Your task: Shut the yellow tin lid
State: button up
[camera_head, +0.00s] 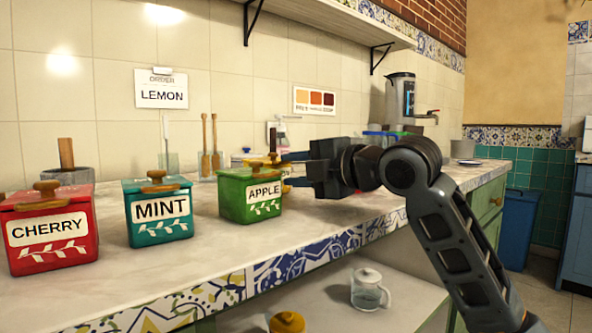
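The yellow tin (286,172) is mostly hidden behind the green APPLE tin (235,197) and my gripper; only small yellow patches show. A small knob and yellow edge (268,161) show above the green tin, but I cannot tell whether the yellow lid is raised or shut. My gripper (294,169) points left, just right of the green tin and in front of the yellow patches. Its two dark fingers look apart, one above the other. Any contact with the yellow tin is hidden.
The teal MINT tin (151,232) and red CHERRY tin (40,257) stand left along the counter (200,270). A LEMON card (161,95) hangs on the wall. A samovar (400,97) stands at the back right. A glass teapot (368,294) sits on the lower shelf.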

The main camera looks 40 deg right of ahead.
jog(key=s, duration=0.2)
jog(key=s+p, duration=0.1)
jog(key=s, duration=0.2)
jog(key=s+d, duration=0.1)
jog(key=s, duration=0.1)
jog(key=shift+s+r, duration=0.35)
jog(key=shift+r, duration=0.05)
